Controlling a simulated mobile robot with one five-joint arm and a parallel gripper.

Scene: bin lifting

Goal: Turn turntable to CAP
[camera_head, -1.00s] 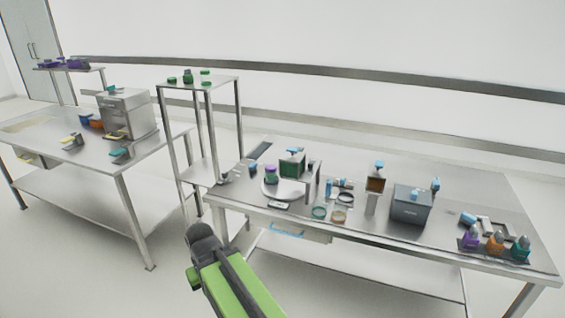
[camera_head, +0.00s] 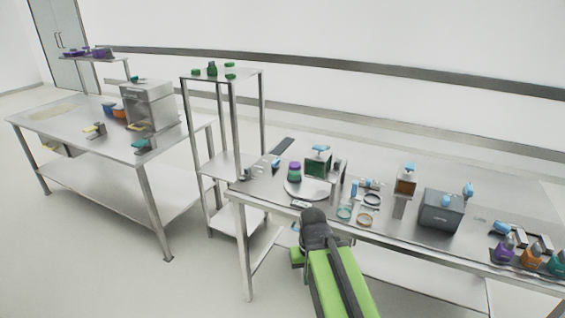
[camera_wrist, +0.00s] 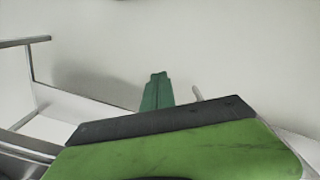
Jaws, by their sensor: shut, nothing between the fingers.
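The turntable (camera_head: 309,193) is a pale round disc on the right-hand steel table, near its left end. A jar with a purple band and green lid (camera_head: 294,172) stands at its left side. A dark green box with a blue top (camera_head: 318,162) stands at its back. Any CAP marking is too small to read. My gripper shows in the wrist view (camera_wrist: 157,90) as narrow dark-green fingers, shut and empty. In the head view, my green arm with its black end is below the table's front edge, apart from the turntable; the fingers cannot be made out there.
Another table (camera_head: 90,140) is further left. Floor between is clear.

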